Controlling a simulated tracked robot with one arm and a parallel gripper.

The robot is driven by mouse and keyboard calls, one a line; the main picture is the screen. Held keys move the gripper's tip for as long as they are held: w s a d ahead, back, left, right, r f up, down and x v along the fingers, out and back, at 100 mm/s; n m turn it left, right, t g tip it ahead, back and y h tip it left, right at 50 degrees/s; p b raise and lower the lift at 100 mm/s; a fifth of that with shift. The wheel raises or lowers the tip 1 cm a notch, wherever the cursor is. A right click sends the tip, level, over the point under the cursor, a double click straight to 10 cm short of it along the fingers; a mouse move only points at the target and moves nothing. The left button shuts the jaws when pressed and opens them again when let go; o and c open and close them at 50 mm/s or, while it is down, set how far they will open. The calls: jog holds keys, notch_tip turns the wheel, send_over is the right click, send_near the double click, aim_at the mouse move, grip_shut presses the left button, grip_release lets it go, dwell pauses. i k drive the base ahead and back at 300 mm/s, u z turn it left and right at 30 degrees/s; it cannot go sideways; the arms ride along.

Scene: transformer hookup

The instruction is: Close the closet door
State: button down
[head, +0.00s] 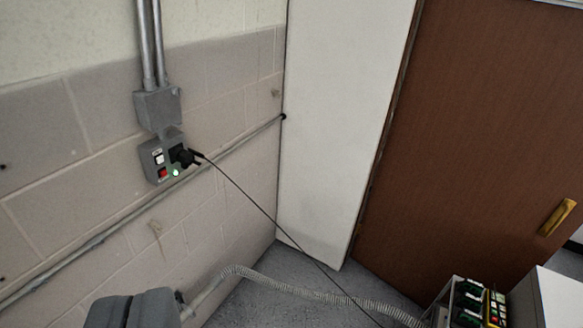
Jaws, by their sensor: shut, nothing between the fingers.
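The brown closet door (470,130) fills the right side of the head view. Its left edge runs beside a tall white panel (340,110), and its lower right part is partly hidden by equipment. A brass-coloured handle (558,217) sits near its right edge. I cannot tell how far the door stands open.
A grey switch box (162,157) with a black plug (184,157) is on the block wall. A thin black cable (245,196) slants down from it. A ribbed hose (290,288) crosses the grey floor (258,312). Equipment with green connectors (470,302) and a white box (550,298) stand lower right.

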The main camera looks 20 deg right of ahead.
aim_at(479, 177)
jog(key=u, duration=0.1)
jog(key=i, duration=0.35)
jog(key=z, duration=1.75)
jog(key=i, duration=0.5)
jog(key=z, duration=0.15)
jog(key=k, duration=0.3)
jog(key=u, duration=0.85)
jog(key=i, duration=1.3)
jog(key=z, duration=0.75)
jog(key=i, duration=0.75)
jog(key=z, duration=0.7)
